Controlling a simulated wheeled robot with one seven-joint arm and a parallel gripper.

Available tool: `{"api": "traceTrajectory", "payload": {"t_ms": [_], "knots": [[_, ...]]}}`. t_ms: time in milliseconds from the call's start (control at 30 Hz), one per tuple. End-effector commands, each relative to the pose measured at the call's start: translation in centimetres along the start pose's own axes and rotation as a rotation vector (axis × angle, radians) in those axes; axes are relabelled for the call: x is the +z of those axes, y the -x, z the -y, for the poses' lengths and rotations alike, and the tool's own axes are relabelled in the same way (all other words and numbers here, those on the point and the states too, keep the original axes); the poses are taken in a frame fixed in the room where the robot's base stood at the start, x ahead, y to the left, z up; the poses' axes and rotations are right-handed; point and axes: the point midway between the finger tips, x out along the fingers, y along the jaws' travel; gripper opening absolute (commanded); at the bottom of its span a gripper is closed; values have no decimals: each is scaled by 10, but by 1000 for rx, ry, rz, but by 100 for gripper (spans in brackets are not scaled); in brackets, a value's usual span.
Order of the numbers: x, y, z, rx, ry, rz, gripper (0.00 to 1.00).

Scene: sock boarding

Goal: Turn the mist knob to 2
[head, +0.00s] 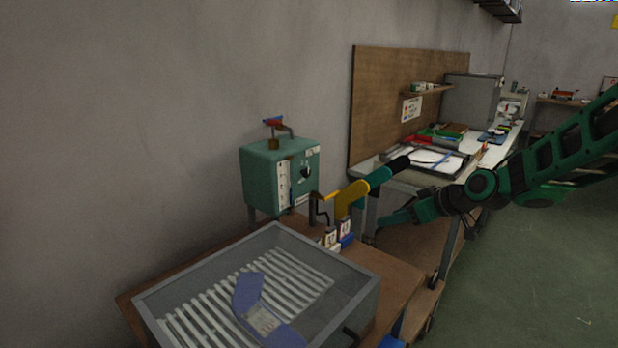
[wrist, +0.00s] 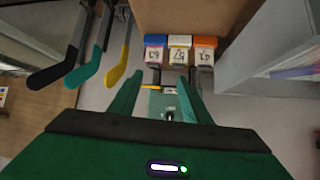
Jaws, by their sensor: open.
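The mist knob (head: 305,172) is a small black knob on the front of a teal box (head: 265,180) against the wall. A white scale strip is beside it; its marks and the knob's setting are too small to read. In the wrist view a small dark knob (wrist: 170,116) shows on a teal surface (wrist: 156,104) between my fingers. My gripper (head: 388,228) is at the end of the green arm, right of the box and apart from it in the head view. In the wrist view my gripper (wrist: 160,76) is open, with nothing between the fingertips.
A grey tray (head: 365,295) with slats and a blue sock-like piece (head: 250,300) stands in front of the box. Yellow, teal and black boards (head: 352,197) stick out right of the box. Tagged bins (wrist: 180,50) stand close by. A cluttered bench (head: 480,155) is behind.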

Motion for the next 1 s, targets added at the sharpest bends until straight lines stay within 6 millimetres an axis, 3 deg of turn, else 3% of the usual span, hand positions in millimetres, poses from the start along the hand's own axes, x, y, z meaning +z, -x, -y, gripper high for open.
{"api": "traceTrajectory", "payload": {"t_ms": [33,200,400,767,1000], "knots": [[-16,-23,6,-39,29,-66,44],[-76,-73,29,-127,101,-320,44],[-120,-101,42,-167,106,-551,44],[-147,-118,48,-173,91,-664,44],[-170,-149,57,-175,93,-662,44]]}}
